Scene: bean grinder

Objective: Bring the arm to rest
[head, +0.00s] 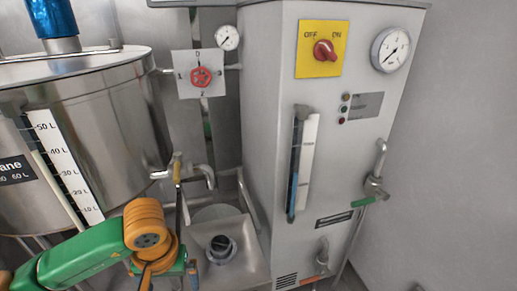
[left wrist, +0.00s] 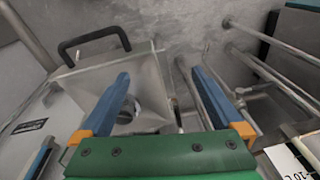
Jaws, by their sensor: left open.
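My left arm comes in from the lower left of the head view, green with an orange wrist. In the left wrist view the two blue fingers of my left gripper (left wrist: 160,76) are spread apart, with nothing held between them. In the head view the fingers are mostly hidden behind the wrist at the bottom edge. The wrist is just left of a metal tray (head: 250,267) with a round dark knob-like part (head: 221,247) in it. The tray (left wrist: 85,88) also shows beyond the fingers in the left wrist view. My right gripper is not in view.
A large steel tank (head: 105,100) stands at the left, close to my arm. A grey cabinet (head: 262,110) with a yellow switch plate (head: 306,62) stands right of the tray. A black handle (left wrist: 95,38) and several metal pipes (left wrist: 275,75) are near the fingers. Bare wall is at the right.

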